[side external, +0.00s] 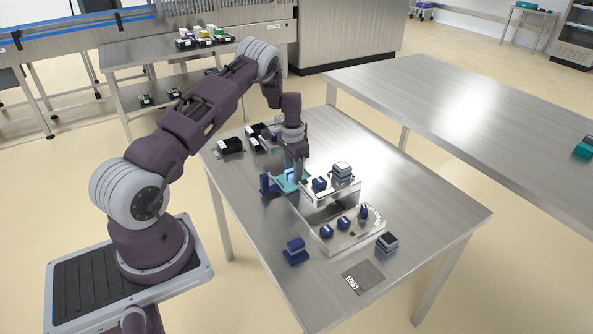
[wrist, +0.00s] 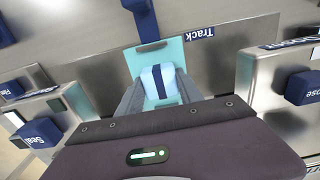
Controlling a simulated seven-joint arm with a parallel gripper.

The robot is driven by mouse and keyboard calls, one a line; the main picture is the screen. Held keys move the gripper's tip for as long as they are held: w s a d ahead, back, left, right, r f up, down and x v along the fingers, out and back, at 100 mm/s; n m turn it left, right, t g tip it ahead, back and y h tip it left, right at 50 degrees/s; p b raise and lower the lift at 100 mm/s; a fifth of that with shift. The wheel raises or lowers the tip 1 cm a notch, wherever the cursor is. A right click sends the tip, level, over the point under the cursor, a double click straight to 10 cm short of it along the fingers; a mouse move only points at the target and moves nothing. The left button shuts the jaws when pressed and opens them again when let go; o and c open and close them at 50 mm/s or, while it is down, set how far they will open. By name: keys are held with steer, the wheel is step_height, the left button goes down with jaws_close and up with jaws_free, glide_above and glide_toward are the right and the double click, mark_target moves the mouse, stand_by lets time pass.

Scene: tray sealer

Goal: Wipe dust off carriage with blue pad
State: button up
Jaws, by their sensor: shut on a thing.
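My gripper (wrist: 160,82) is shut on a light blue pad (wrist: 158,90) with a dark blue band across it. The teal carriage (wrist: 152,58) is a flat plate beneath and ahead of the pad, beside the label "Track" (wrist: 199,33). In the side view my gripper (side external: 297,172) points down over the teal carriage (side external: 284,186), at the left end of the metal sealer (side external: 318,213). I cannot tell whether the pad touches the plate. The fingers and pad hide part of the carriage. I cannot make out dust on its visible part.
Dark blue knobs (side external: 343,223) line the sealer's front, with a stack of pale blocks (side external: 342,170) on top. A blue block (side external: 295,250), a grey-topped block (side external: 387,243) and a dark card (side external: 363,277) lie in front. Black bins (side external: 230,146) stand behind. The table's right side is clear.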

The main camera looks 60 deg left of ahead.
steer(key=shift+s, duration=0.9)
steer(key=shift+r, duration=4.1)
